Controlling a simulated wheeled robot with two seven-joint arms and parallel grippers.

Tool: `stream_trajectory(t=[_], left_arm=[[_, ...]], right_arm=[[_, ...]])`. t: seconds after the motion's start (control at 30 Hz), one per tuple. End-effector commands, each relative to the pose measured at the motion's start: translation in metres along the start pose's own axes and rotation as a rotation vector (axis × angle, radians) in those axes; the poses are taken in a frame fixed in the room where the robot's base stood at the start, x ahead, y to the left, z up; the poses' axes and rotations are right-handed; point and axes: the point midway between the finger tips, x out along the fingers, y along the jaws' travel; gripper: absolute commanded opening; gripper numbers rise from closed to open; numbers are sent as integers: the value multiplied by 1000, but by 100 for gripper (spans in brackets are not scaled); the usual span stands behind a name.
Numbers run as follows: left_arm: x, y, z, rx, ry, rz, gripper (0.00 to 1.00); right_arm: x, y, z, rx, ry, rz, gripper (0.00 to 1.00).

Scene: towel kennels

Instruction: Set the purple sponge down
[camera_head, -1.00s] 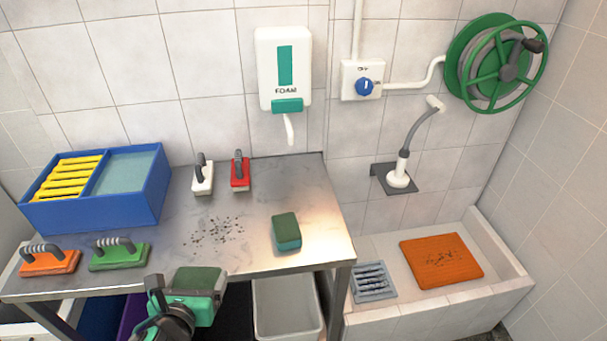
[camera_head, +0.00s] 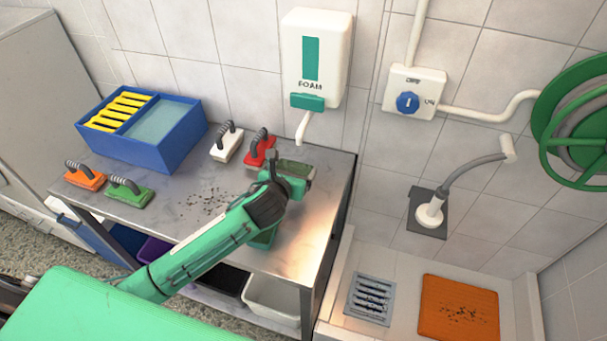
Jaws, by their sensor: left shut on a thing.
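My left gripper (camera_head: 287,179) is over the right half of the steel table, its arm coming in from the lower left. It is shut on a sponge (camera_head: 297,166) whose dark green top face shows; no purple is visible on it. The gripper hides its lower part, so I cannot tell whether it touches the table. A second green sponge (camera_head: 264,239) sits on the table near the front edge, partly hidden behind my arm. My right gripper is not in view.
The steel table (camera_head: 312,245) has dark specks at its middle. White (camera_head: 227,146) and red (camera_head: 259,151) brushes stand at the back, orange (camera_head: 85,177) and green (camera_head: 130,193) ones at the left, near a blue divided box (camera_head: 165,151). The table's right end is clear.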

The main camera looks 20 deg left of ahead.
Motion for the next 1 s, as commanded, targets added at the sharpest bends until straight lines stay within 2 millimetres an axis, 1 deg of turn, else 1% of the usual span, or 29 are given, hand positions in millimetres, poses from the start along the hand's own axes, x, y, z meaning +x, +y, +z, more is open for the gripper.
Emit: stream_trajectory(t=[0.03,0.1,0.2,0.27,0.37,0.5,0.67,0.9,1.0], left_arm=[[10,-1,18,1,-2,0,61],[23,-3,28,-1,-1,-6,61],[35,-4,35,-1,-1,-9,61],[40,-4,33,-3,1,-10,61],[48,-4,18,-5,4,-11,61],[58,-5,-5,-6,3,-11,61],[64,-5,-19,-4,0,-11,61],[76,-5,-50,-5,1,-11,61],[79,-5,-55,-3,-1,-11,61]], right_arm=[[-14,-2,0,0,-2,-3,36],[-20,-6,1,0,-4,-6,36],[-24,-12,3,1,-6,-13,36],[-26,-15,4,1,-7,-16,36],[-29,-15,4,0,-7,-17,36],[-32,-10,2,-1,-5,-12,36],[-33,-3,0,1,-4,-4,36],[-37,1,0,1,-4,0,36],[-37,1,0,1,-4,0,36]])
